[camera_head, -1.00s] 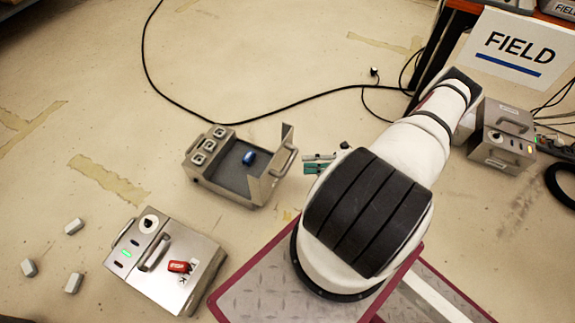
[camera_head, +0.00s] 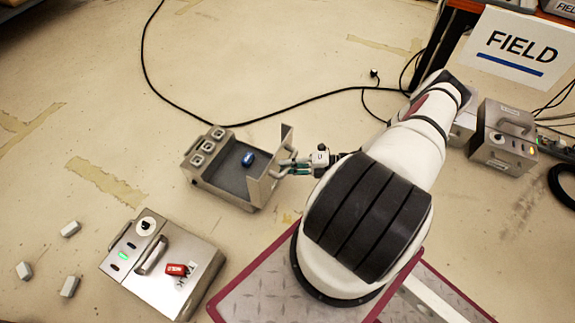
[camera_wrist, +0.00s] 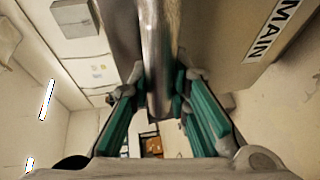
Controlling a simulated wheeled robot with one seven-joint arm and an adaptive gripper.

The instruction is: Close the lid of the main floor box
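The main floor box (camera_head: 208,185) is an open metal case left of my arm in the head view. Its lid (camera_head: 262,183) stands upright on the right side, with a handle (camera_head: 284,160) on its outer face. A blue object (camera_head: 248,159) lies inside the box. My gripper (camera_head: 287,168) is at the lid's handle, fingers spread apart. In the wrist view the handle (camera_wrist: 160,50) runs between the green-padded fingers (camera_wrist: 160,95), beside the lid's "MAIN" label (camera_wrist: 276,27). Firm contact on both sides cannot be made out.
A closed metal case (camera_head: 165,262) with a red object (camera_head: 176,270) on it stands at lower left. Several small grey blocks (camera_head: 69,229) lie beside it. Another case (camera_head: 502,138) stands at right. A black cable (camera_head: 290,104) crosses the floor behind the box.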

